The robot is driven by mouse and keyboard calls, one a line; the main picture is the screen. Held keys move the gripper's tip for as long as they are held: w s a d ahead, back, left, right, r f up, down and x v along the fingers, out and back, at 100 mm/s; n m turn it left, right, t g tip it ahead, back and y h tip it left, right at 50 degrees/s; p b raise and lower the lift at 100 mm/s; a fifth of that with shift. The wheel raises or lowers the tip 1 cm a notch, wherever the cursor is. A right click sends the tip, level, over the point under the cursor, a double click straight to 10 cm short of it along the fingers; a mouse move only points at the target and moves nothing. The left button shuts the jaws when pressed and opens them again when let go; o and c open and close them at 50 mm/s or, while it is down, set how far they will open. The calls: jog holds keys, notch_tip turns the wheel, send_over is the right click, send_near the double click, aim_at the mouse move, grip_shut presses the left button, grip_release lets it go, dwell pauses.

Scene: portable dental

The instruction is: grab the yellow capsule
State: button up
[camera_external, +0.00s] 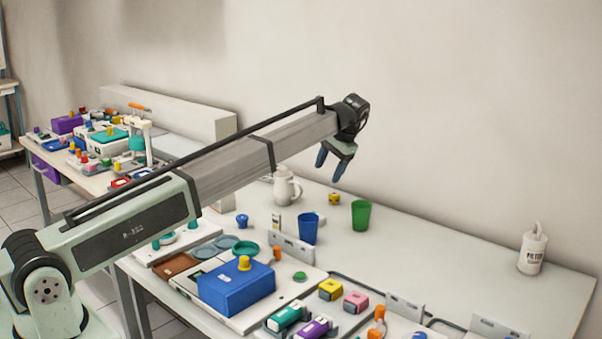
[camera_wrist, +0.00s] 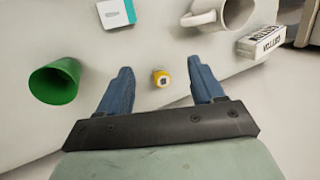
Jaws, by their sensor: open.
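The yellow capsule (camera_external: 334,198) is a small yellow piece with a pale patch on its side, on the white table behind the blue and green cups. In the wrist view the yellow capsule (camera_wrist: 161,78) shows its pale end with a dark mark, between the two fingertips in the picture and apart from them. My gripper (camera_external: 334,168) is above the table, over the capsule's area, with its fingers pointing down. In the wrist view my gripper (camera_wrist: 160,82) is open, its blue fingers wide apart with nothing held.
A green cup (camera_external: 361,215) and a blue cup (camera_external: 308,228) stand near the capsule. A white pitcher (camera_external: 286,188) stands to its left. A white and teal box (camera_wrist: 116,13) and a labelled carton (camera_wrist: 262,41) lie nearby. The table's right rear is largely clear.

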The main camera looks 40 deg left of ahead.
aim_at(334, 193)
jog(key=w+d+m+t, duration=0.2)
jog(key=w+m, duration=0.4)
jog(key=m, duration=1.3)
jog(key=x, duration=1.3)
jog(key=shift+a, duration=0.3)
jog(key=shift+c, duration=0.3)
jog(key=c, duration=1)
